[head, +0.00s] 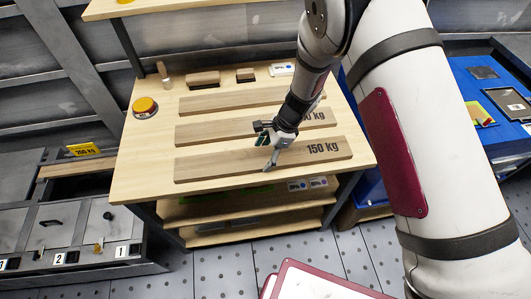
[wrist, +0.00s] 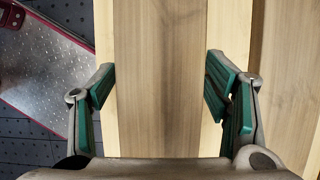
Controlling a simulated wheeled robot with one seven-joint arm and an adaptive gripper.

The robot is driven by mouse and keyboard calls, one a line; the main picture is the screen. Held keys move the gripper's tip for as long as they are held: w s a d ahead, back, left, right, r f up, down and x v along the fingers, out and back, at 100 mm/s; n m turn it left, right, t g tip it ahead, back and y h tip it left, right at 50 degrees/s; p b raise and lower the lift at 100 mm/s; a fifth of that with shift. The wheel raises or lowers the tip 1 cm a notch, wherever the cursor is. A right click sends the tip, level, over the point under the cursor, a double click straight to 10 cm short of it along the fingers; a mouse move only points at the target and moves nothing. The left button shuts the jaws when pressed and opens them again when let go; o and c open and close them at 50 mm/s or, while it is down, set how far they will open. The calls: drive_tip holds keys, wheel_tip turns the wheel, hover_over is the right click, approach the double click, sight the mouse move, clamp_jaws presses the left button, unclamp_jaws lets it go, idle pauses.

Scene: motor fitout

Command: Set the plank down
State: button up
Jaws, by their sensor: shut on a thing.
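Three wooden planks lie side by side on the light wooden workbench (head: 150,170). The front plank (head: 215,165) is marked "150 kg". The middle plank (head: 205,132) has a partly hidden kg label, and the back plank (head: 225,100) lies behind it. My gripper (head: 267,152) is over the middle of the front plank, pointing down. In the wrist view the plank (wrist: 157,80) runs between my two green-padded fingers (wrist: 158,95), which are shut on it. I cannot tell whether its underside touches the bench.
A blue table (head: 480,90) is at right.

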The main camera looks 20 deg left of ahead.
drive_tip(key=shift+f, duration=0.1)
drive_tip(key=o, duration=1.7)
drive_tip(key=shift+c, duration=0.2)
drive_tip(key=b+v, duration=0.1)
drive_tip(key=v, duration=1.1)
drive_tip(key=shift+w, duration=0.1)
